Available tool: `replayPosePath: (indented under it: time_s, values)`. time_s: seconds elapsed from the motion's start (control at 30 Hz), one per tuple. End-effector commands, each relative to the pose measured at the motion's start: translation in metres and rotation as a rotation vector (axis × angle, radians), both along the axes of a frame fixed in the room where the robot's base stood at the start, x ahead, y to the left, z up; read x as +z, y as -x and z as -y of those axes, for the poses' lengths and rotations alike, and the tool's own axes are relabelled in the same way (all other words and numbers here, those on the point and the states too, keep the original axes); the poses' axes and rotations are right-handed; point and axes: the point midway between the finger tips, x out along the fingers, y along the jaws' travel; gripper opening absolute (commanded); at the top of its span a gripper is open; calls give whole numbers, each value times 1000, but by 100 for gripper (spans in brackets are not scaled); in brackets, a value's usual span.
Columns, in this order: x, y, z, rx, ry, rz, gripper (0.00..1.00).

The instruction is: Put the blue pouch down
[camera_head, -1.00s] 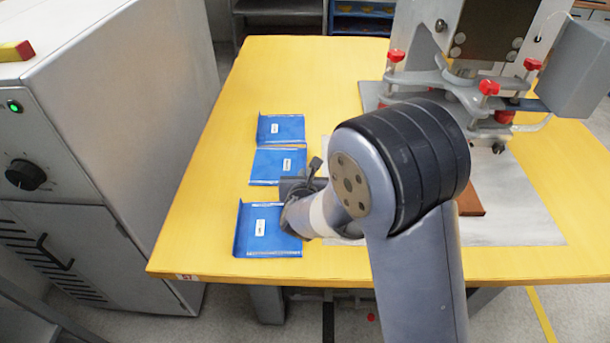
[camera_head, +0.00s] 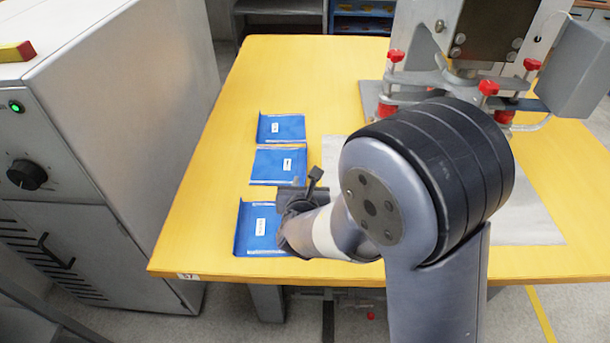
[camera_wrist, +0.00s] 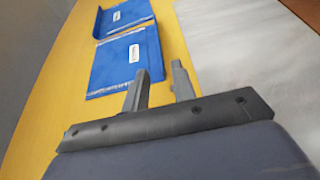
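Three blue label-bearing pieces with raised edges, like shallow trays, lie in a column on the yellow table: a near one (camera_head: 248,240), a middle one (camera_head: 268,168) and a far one (camera_head: 270,130). I cannot make out a separate blue pouch on or apart from them. My gripper (camera_wrist: 160,85) is over the near piece's right side in the head view, its fingertips mostly hidden by my wrist. In the wrist view its two fingers stand apart with bare table between them, and nothing shows held. Two of the blue pieces (camera_wrist: 118,65) show beyond the fingers there.
A grey-white sheet (camera_head: 525,215) lies right of the blue pieces. A press with red knobs (camera_head: 480,75) stands at the back right. A grey cabinet (camera_head: 130,100) borders the table's left. The yellow table (camera_head: 330,70) is clear at the back left.

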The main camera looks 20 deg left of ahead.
Motion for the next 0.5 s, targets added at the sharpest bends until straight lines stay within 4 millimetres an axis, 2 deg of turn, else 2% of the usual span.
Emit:
replayPosePath:
  time_s: [0.1,0.23,0.5]
  values:
    - [11,24,5,4,-1,1,25]
    - [19,43,9,3,-1,0,25]
    - [24,57,14,0,1,0,25]
